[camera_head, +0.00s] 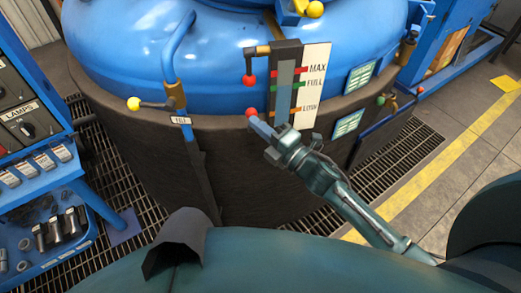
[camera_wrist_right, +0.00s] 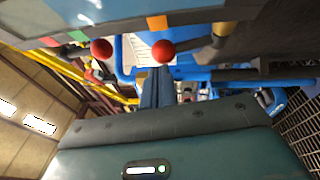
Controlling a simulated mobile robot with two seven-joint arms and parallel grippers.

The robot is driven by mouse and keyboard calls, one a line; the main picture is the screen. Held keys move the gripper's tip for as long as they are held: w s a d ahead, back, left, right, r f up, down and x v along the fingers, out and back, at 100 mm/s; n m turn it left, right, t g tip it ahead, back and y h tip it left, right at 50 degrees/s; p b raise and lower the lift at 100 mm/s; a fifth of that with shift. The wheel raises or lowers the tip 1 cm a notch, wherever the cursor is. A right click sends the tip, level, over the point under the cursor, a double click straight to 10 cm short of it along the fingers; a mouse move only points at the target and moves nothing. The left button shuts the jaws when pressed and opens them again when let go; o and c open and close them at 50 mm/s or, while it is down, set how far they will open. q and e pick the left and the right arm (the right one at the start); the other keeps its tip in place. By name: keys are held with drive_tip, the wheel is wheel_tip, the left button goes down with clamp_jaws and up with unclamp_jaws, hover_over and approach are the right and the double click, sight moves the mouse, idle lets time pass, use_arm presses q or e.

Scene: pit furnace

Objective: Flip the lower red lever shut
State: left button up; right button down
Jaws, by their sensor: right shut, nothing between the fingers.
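The lower red lever's ball knob (camera_head: 251,112) is at the lower left of the level gauge on the blue tank, beside the LOW mark. The upper red knob (camera_head: 249,79) hangs on a dark lever above it. My right gripper (camera_head: 256,124) has its shut fingertips just below the lower knob. In the wrist view the shut fingers (camera_wrist_right: 157,88) point toward the lower red knob (camera_wrist_right: 163,51), very close to it; I cannot tell whether they touch. The upper red knob (camera_wrist_right: 101,47) is to the left there. My left gripper is not in view.
The level gauge (camera_head: 285,85) with its MAX, FULL and LOW scale is right of the knobs. A yellow-knobbed lever (camera_head: 134,104) and blue pipe are at the left. A control panel (camera_head: 30,125) stands far left. Grated floor surrounds the tank.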

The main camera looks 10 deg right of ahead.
drive_tip(key=shift+w+r, duration=0.65)
drive_tip(key=shift+w, duration=0.15)
drive_tip(key=shift+w+d+r, duration=0.1)
drive_tip(key=shift+r, duration=0.05)
